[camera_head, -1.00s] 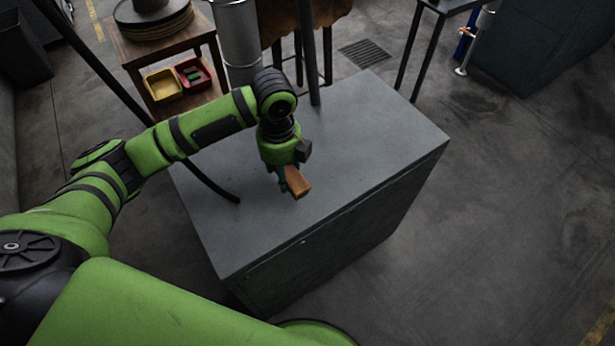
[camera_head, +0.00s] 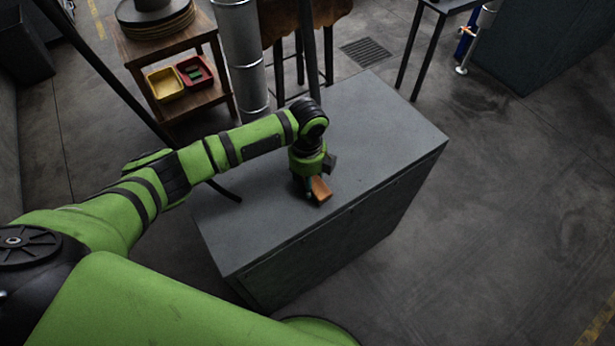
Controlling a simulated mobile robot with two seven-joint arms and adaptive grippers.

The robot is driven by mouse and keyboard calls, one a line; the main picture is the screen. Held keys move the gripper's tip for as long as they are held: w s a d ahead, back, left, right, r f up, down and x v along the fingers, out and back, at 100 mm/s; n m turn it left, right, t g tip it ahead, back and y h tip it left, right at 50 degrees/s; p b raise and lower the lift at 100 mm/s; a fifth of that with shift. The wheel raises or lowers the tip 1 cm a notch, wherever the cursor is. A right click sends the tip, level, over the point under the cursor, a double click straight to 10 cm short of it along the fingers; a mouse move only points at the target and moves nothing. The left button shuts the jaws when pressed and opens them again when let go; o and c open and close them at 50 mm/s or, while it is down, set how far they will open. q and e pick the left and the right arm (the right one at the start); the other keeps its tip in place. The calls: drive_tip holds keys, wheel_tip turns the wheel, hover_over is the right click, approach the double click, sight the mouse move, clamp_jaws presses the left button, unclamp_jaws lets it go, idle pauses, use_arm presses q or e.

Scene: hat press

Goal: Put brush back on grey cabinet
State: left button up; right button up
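The brush (camera_head: 320,189) shows as an orange-brown wooden block beneath my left gripper (camera_head: 312,190). The gripper points down over the grey cabinet (camera_head: 385,135) and appears shut on the brush; its fingers are mostly hidden by the wrist and the brush. The brush is over the front middle part of the cabinet top, near the front edge. I cannot tell whether it touches the top. My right gripper is not in view.
A black pipe (camera_head: 308,50) rises behind the cabinet, and a dark hose end (camera_head: 230,193) lies over its left side. A wooden shelf (camera_head: 180,95) with a yellow bin (camera_head: 165,85) and a red bin (camera_head: 195,72) stands behind. The cabinet's right side is clear.

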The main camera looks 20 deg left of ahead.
use_arm(q)
drive_tip(key=shift+f, duration=0.15)
drive_tip(key=o, duration=1)
wheel_tip(320, 180, up, 12)
drive_tip(key=b, duration=0.1)
drive_tip(key=shift+r, duration=0.2)
drive_tip(key=shift+s+f, duration=0.1)
